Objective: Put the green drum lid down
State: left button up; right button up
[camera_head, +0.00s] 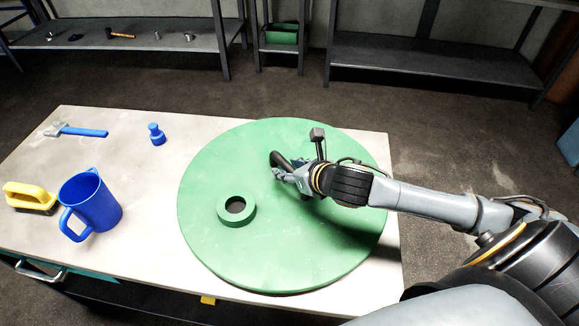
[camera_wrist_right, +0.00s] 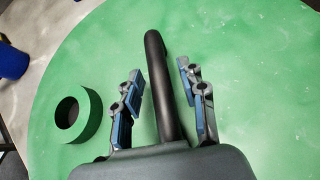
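A black bar handle (camera_wrist_right: 158,75) stands on the lid. My right gripper (camera_head: 282,170) is at this handle. In the right wrist view its fingers (camera_wrist_right: 160,80) are on both sides of the handle, with gaps showing, so it looks open. My left gripper is not in view.
Dark shelves (camera_head: 440,62) stand behind, across open floor.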

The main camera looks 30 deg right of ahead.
jog(key=v, duration=0.8)
jog(key=shift+s+d+r, duration=0.1)
jog(key=shift+s+r, duration=0.1)
jog(key=shift+s, duration=0.1)
jog(key=p+v, duration=0.3)
jog(key=p, duration=0.1)
jog(key=shift+s+r, duration=0.1)
